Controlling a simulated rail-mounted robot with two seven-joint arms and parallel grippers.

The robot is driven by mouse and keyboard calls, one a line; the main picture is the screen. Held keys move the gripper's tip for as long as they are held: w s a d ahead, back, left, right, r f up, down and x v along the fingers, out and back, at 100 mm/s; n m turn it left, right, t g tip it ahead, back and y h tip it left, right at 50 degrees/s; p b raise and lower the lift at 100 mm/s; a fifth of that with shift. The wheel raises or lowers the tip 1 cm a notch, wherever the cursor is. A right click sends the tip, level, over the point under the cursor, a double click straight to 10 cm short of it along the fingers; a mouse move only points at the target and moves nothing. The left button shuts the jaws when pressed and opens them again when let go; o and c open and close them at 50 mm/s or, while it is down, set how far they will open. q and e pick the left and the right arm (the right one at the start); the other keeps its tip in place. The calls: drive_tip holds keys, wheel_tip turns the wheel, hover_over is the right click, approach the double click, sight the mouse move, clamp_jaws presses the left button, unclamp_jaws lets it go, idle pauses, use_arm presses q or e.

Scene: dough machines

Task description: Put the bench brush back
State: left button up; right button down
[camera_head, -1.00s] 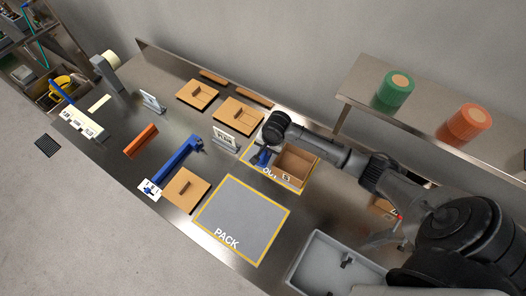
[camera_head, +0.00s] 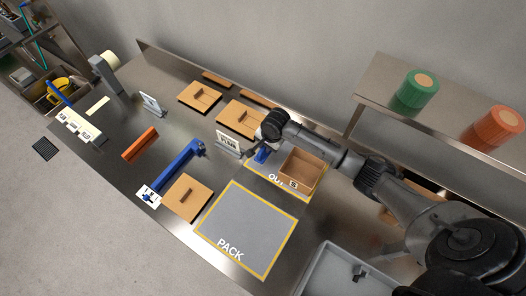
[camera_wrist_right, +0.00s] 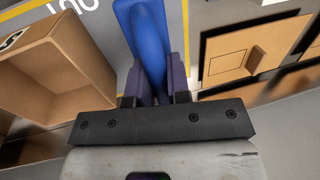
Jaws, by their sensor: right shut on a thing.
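My right gripper (camera_wrist_right: 157,88) is shut on a blue, rounded handle (camera_wrist_right: 148,40), which I take to be the bench brush. Its bristles cannot be made out. In the head view the blue piece (camera_head: 262,155) shows below my right wrist, over the corner of the OUT mat (camera_head: 254,172), left of an open cardboard box (camera_head: 301,170). Whether it touches the mat is unclear. My left gripper is not in view.
A long blue tool (camera_head: 178,163) and an orange block (camera_head: 140,144) lie on the steel bench. Cardboard pieces (camera_head: 200,97) lie along the back. The PACK mat (camera_head: 245,228) is empty. A shelf with green (camera_head: 415,93) and orange (camera_head: 494,130) canisters overhangs the right.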

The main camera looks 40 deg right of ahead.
drive_tip(key=shift+w+a+f, duration=0.4)
drive_tip(key=shift+w+f, duration=0.1)
drive_tip(key=shift+w, duration=0.05)
drive_tip(key=shift+f, duration=1.9)
drive_tip(key=c, duration=1.1)
unclamp_jaws()
drive_tip(key=shift+f, duration=0.1)
drive_tip(key=r, duration=0.4)
drive_tip(key=s+r, duration=0.1)
drive_tip(key=r, duration=0.3)
drive_tip(key=s+r+p, duration=0.1)
drive_tip(key=r, duration=0.3)
drive_tip(key=shift+s+d, duration=0.15)
drive_tip(key=shift+d, duration=0.25)
